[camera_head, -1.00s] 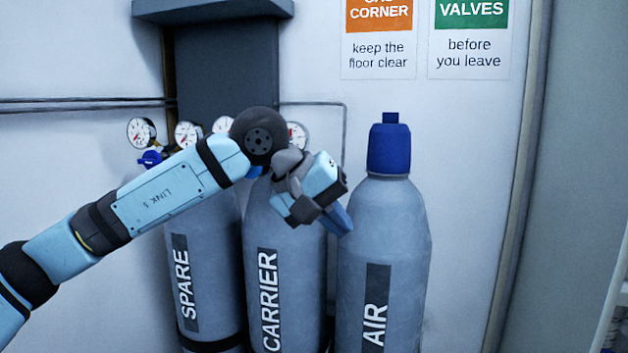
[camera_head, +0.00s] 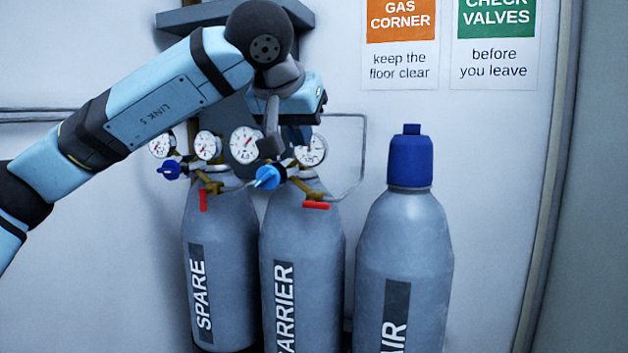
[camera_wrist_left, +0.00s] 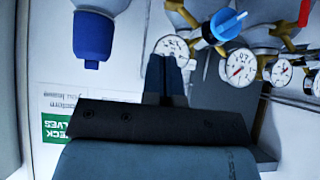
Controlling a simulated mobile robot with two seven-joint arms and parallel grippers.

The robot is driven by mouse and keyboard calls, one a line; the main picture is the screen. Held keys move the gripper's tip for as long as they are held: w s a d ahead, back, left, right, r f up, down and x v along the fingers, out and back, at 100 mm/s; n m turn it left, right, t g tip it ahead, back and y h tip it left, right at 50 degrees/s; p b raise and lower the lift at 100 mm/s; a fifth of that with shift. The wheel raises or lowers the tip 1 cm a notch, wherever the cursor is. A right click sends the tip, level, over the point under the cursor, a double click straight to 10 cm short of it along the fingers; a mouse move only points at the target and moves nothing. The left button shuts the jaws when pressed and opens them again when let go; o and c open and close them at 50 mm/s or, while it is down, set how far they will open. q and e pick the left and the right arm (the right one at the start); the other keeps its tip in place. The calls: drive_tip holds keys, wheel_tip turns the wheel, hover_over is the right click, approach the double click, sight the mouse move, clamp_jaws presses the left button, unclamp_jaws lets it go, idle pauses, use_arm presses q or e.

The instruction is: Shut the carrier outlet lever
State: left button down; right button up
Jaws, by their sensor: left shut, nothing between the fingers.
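The carrier cylinder (camera_head: 303,240) stands in the middle, with a brass regulator on top. Its red outlet lever (camera_head: 316,205) lies horizontal across the outlet. A light blue knob (camera_head: 266,177) sits left of it and also shows in the left wrist view (camera_wrist_left: 228,25). My left gripper (camera_head: 297,142) is shut and empty, above the lever in the picture and in front of the carrier gauges. Its fingers (camera_wrist_left: 165,62) cover part of a gauge in the left wrist view. My right gripper is in neither view.
The spare cylinder (camera_head: 220,270) stands left, its red lever (camera_head: 203,200) pointing down and its knob (camera_head: 170,170) dark blue. The capped air cylinder (camera_head: 404,260) stands right. A thin pipe (camera_head: 364,150) runs down behind the carrier regulator. Wall space right of the air cylinder is free.

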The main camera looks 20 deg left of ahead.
use_arm(q)
hover_over(321, 202)
drive_tip(key=s, duration=0.3)
wheel_tip(321, 202, down, 7)
drive_tip(key=shift+w+f, duration=0.2)
drive_tip(key=shift+f, duration=0.8)
drive_tip(key=shift+w+f, duration=0.15)
drive_tip(key=shift+f, duration=0.85)
